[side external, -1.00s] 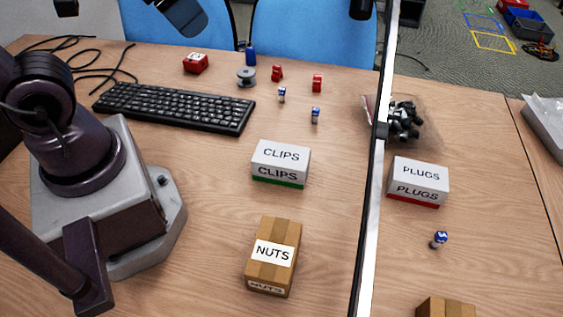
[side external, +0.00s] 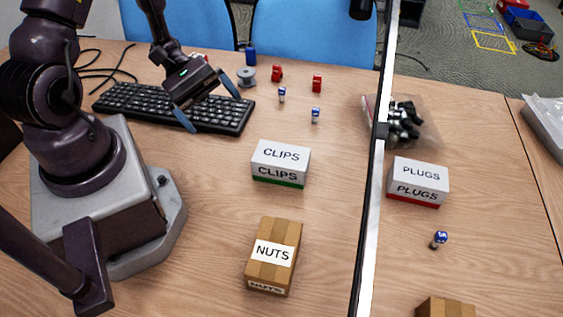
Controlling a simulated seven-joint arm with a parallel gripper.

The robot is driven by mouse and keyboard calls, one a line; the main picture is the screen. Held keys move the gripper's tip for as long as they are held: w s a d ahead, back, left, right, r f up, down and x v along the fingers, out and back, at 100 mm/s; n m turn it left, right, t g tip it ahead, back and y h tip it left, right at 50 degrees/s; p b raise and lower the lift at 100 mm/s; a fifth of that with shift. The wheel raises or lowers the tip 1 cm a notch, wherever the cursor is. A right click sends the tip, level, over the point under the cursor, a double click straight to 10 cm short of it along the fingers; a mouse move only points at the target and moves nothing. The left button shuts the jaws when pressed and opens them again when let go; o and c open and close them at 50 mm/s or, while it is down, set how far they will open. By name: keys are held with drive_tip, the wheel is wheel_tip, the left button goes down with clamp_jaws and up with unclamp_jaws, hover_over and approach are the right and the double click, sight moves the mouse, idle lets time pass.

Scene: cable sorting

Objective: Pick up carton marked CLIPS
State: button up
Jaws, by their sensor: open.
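The carton marked CLIPS (side external: 280,164) is a white box with a green strip along its lower edge. It stands on the table near the middle of the side external view, its label facing up and toward the camera. My gripper (side external: 207,111) is open and empty above the keyboard, up and to the left of the carton and apart from it. Its two blue-grey fingers are spread wide.
A brown NUTS carton (side external: 273,256) stands in front of the CLIPS carton. A white PLUGS carton (side external: 418,182) is to the right, beyond a metal post (side external: 374,170). A keyboard (side external: 173,107) and small red and blue parts lie behind. Bare table surrounds the CLIPS carton.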

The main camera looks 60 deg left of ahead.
sight(264, 151)
drive_tip(key=f+n+t, duration=0.3)
drive_tip(key=s+a+f+n+t, duration=0.1)
drive_tip(key=f+n+t, duration=0.2)
drive_tip(key=n, duration=0.1)
drive_tip(key=s+a+f+n+t+y, duration=0.1)
drive_tip(key=f+n+t, duration=0.2)
drive_tip(key=shift+f, duration=0.25)
drive_tip(key=shift+f+n+t, duration=0.3)
drive_tip(key=shift+n+t, duration=0.2)
drive_tip(key=shift+t, duration=0.1)
drive_tip(key=shift+w+d+f, duration=0.1)
drive_tip(key=shift+w+d, duration=0.05)
drive_tip(key=shift+d, duration=0.1)
drive_tip(key=x, duration=0.6)
drive_tip(key=shift+w+d+f, duration=0.1)
drive_tip(key=shift+w+d, duration=0.1)
drive_tip(key=shift+w, duration=0.1)
drive_tip(key=shift+x, duration=2.8)
drive_tip(key=shift+w+a, duration=0.15)
drive_tip(key=c, duration=1.1)
drive_tip(key=shift+c, duration=0.2)
